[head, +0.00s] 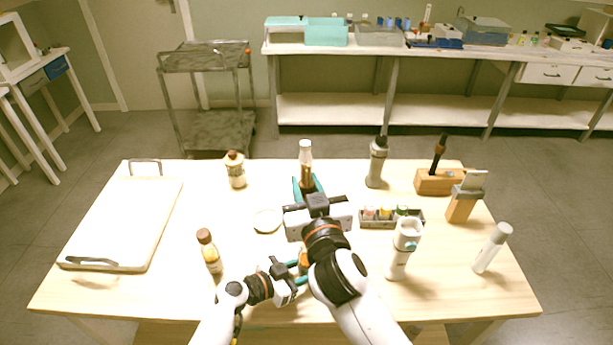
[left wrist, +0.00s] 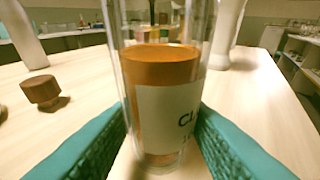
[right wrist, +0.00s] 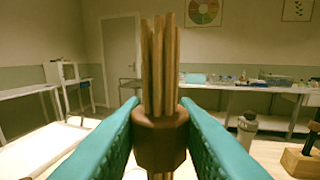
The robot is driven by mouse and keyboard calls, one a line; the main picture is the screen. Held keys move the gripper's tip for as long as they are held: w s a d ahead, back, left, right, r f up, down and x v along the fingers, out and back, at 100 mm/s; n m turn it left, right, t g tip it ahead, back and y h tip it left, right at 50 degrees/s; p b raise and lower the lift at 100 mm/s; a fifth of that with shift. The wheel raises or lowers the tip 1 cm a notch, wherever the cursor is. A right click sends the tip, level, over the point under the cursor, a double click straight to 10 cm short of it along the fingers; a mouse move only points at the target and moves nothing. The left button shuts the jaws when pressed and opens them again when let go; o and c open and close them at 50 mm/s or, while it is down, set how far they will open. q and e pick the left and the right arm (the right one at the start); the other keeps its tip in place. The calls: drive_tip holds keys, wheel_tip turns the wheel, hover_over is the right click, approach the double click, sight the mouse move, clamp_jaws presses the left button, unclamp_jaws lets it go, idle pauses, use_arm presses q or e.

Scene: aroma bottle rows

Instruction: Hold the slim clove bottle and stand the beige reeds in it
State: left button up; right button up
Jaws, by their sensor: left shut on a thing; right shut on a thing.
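The slim clove bottle (left wrist: 165,105) is clear glass with orange liquid and a pale label reading "CL". It stands upright between the teal fingers of my left gripper (head: 299,271), which is shut on it. Its mouth is outside the left wrist view, and my right arm hides most of it in the head view. My right gripper (head: 308,187) is shut on the reeds (right wrist: 160,65), a vertical bundle with a brown faceted collar (right wrist: 160,137) between the fingers. In the head view the right gripper is farther back than the left one.
A brown wooden cap (left wrist: 42,92) lies on the table. An amber bottle (head: 212,256), another bottle (head: 236,172) and a white dish (head: 267,221) are to the left.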

drive_tip(key=shift+f, duration=1.9)
drive_tip(key=shift+f, duration=2.15)
drive_tip(key=shift+f, duration=0.3)
drive_tip(key=shift+f, duration=0.3)
drive_tip(key=shift+f, duration=0.3)
drive_tip(key=shift+f, duration=0.65)
drive_tip(key=shift+a+f, duration=0.1)
drive_tip(key=shift+f, duration=0.2)
